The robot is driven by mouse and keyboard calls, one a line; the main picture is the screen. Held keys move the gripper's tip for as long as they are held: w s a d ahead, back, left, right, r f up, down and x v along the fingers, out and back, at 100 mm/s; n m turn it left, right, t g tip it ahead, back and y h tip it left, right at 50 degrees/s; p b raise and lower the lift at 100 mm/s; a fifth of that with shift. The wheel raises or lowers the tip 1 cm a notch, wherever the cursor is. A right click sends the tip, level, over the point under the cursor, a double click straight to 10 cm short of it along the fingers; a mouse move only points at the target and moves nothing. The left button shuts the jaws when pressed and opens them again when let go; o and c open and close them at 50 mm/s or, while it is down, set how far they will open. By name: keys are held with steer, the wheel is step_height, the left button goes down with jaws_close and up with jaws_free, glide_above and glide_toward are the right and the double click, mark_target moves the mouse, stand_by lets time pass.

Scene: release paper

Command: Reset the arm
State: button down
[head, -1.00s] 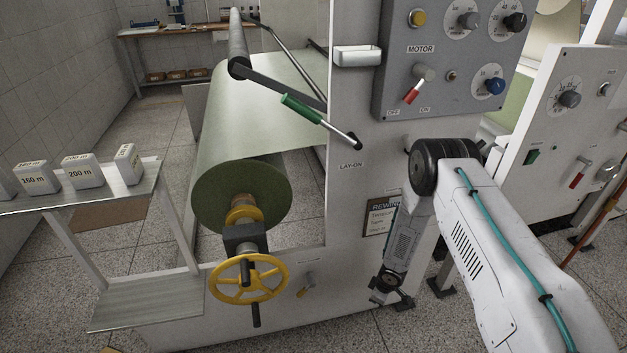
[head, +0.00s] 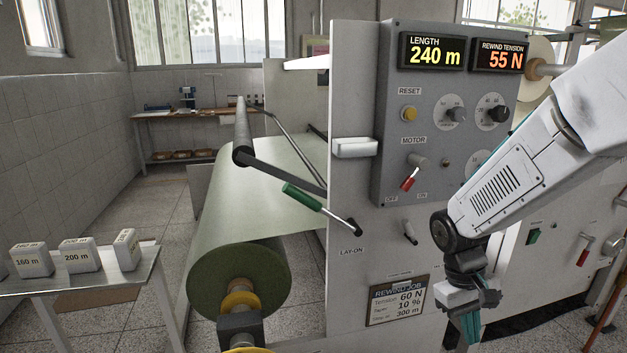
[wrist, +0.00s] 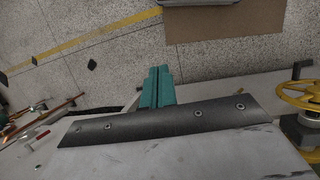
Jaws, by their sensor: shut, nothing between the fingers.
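My arm comes in from the right in the head view, in front of the machine's panel. My gripper (head: 471,328) hangs at the lower end of the arm, its teal fingers together, pointing down, with nothing between them. In the wrist view, the teal fingers (wrist: 157,88) also lie side by side over the speckled floor. The gripper is apart from the machine, below and right of the rewind job card (head: 398,301).
The grey control panel (head: 382,130) reads length 240 m and rewind tension 55 N. A lay-on lever with a green grip (head: 303,196) and the paper roll (head: 238,280) are left. A yellow handwheel (wrist: 301,95) shows in the wrist view.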

steer(key=s+a+r+m+t+y, duration=0.2)
steer(key=s+a+r+t, duration=0.1)
steer(key=s+r, duration=1.2)
steer(key=shift+s+a+r+t, duration=0.2)
steer(key=shift+s+r+t, duration=0.3)
steer(key=shift+s, duration=1.1)
steer(key=shift+f, duration=0.15)
